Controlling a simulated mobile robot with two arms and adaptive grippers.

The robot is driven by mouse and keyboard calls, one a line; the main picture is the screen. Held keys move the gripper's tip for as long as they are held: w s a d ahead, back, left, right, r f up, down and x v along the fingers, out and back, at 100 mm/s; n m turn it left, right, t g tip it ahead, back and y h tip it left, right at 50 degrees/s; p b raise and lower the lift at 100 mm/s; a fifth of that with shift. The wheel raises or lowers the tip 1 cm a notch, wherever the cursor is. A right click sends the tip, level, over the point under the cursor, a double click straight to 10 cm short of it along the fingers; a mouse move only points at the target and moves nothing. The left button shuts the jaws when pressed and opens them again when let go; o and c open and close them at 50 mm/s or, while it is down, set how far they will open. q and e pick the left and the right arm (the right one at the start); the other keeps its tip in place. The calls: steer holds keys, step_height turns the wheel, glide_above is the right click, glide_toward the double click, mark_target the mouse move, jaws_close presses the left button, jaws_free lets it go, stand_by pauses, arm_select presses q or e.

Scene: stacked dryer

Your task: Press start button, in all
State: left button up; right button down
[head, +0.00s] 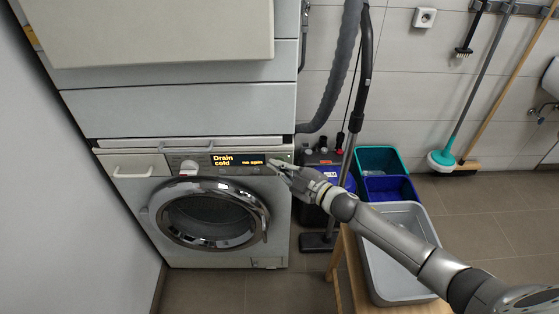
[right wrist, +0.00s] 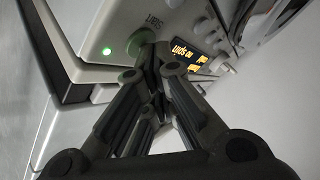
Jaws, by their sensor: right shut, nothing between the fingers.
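The washing machine (head: 190,210) stands at the left with its round door closed. Its panel display (head: 238,160) is lit with yellow text, "Drain cold" on the left and smaller text beside it. My right gripper (head: 275,164) is shut and empty at the right end of the panel. My left gripper is not in view.
A light-coloured appliance (head: 170,105) sits above the washer. A wooden stool with a grey basin (head: 380,285) stands under my right arm. A vacuum cleaner with a hose (head: 335,90), a teal bin (head: 380,160) and a blue bin (head: 390,189) are behind it.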

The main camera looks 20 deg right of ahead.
steer(key=shift+s+a, duration=0.15)
steer(key=shift+s, duration=0.5)
steer(key=shift+p, duration=0.3)
steer(key=s+p, duration=0.1)
steer(key=s, duration=0.1)
steer(key=s+a, duration=0.1)
steer(key=s, duration=0.1)
steer(key=shift+s+a+p, duration=0.2)
steer(key=shift+s+p, duration=0.2)
